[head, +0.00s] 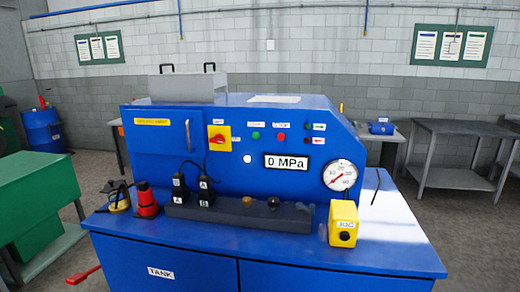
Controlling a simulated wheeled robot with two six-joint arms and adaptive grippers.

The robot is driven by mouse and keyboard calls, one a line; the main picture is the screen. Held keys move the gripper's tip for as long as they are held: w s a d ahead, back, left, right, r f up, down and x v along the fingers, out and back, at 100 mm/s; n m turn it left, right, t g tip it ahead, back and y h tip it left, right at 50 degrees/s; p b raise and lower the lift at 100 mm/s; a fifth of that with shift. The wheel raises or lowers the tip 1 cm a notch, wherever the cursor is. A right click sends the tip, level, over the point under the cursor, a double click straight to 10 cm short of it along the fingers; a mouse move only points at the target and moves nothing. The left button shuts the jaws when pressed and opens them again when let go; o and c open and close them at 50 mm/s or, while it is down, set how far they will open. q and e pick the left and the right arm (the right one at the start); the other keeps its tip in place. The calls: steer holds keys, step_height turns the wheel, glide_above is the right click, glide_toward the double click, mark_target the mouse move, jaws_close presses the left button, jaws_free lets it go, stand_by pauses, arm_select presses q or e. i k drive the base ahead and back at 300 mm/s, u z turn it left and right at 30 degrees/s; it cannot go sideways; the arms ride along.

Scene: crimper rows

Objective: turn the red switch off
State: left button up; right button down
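The red switch (217,139) is a small red rotary knob on a square yellow plate, on the front of the blue machine (300,185). The plate is left of the panel's middle, with a small label above it and another at its right. The knob looks tilted, but it is too small to read its position. Neither of my grippers is in the head view.
A dark block (240,214) with black plugs stands on the ledge below the switch. A yellow box (343,223) is at the right, a red-and-black object (146,203) at the left. A gauge (340,175) and a "0 MPa" display (286,162) are right of the switch.

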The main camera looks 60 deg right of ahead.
mark_target(219, 139)
steer(key=k, duration=0.4)
steer(key=z, duration=2.3)
steer(key=i, duration=0.2)
steer(key=u, duration=0.2)
